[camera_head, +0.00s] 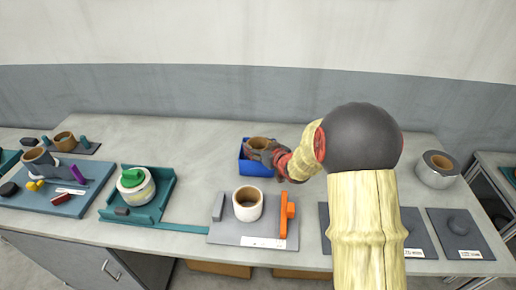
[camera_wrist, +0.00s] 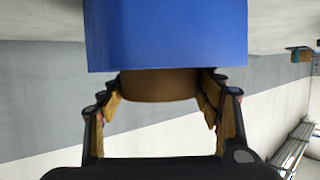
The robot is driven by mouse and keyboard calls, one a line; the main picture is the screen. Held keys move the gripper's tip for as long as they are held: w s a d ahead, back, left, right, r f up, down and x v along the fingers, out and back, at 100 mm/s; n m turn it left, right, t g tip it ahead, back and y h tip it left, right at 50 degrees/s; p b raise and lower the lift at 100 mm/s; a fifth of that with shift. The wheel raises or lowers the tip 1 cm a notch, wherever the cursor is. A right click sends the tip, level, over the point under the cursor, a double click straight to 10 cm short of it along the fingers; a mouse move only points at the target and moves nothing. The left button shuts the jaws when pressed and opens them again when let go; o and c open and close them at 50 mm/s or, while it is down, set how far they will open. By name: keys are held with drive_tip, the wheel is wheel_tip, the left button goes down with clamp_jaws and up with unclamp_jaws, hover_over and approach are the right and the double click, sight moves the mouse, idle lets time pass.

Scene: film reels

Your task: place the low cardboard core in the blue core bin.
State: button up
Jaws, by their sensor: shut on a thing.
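The low cardboard core (camera_head: 260,142) is a short brown ring at the blue core bin's opening in the head view. In the wrist view, the brown core (camera_wrist: 158,86) lies between the two fingers of my gripper (camera_wrist: 160,100), which are shut on it. The blue core bin (camera_head: 254,168) stands on the table's middle back; its blue wall (camera_wrist: 165,35) fills the top of the wrist view and hides part of the core. My gripper (camera_head: 263,151) covers part of the bin opening in the head view. I cannot tell whether the core touches the bin.
In front of the bin, a white roll (camera_head: 248,213) stands on a grey board between a grey block and an orange part (camera_head: 287,213). A teal tray (camera_head: 157,213) with a green-topped roll is left. A grey reel (camera_head: 437,177) stands right. Table space left of the bin is clear.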

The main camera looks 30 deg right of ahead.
drive_tip(key=shift+f, duration=0.1)
drive_tip(key=o, duration=1.1)
drive_tip(key=shift+f, duration=0.1)
drive_tip(key=shift+c, duration=0.2)
drive_tip(key=shift+o, duration=0.4)
